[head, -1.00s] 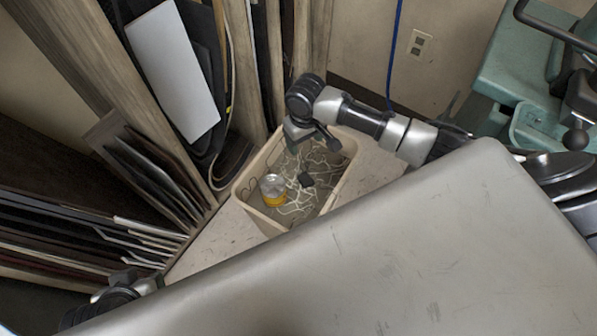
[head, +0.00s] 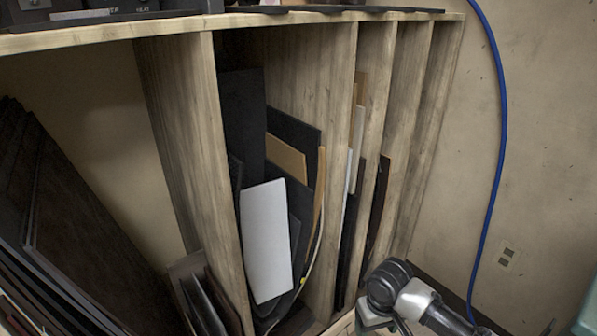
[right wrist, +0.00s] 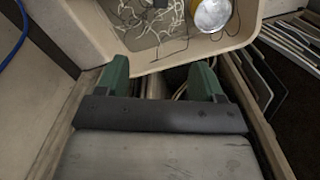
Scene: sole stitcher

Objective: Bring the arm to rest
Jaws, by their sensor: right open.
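My right arm (head: 405,293) shows at the bottom edge of the head view, cut off by the frame. In the right wrist view my right gripper (right wrist: 161,70) is open, with its two green fingers wide apart and nothing between them. The fingers point toward the near rim of a cream bin (right wrist: 185,57); I cannot tell whether they touch it. In the bin are a metal-topped can (right wrist: 212,14) and tangled pale cords (right wrist: 145,18). My left arm and gripper are not in view.
A wooden rack (head: 185,110) with upright dividers holds dark sheets and a white panel (head: 266,240). A blue cable (head: 500,120) hangs along the wall at right. A green machine edge (head: 585,318) shows at lower right. Thin boards (right wrist: 290,45) stand right of the bin.

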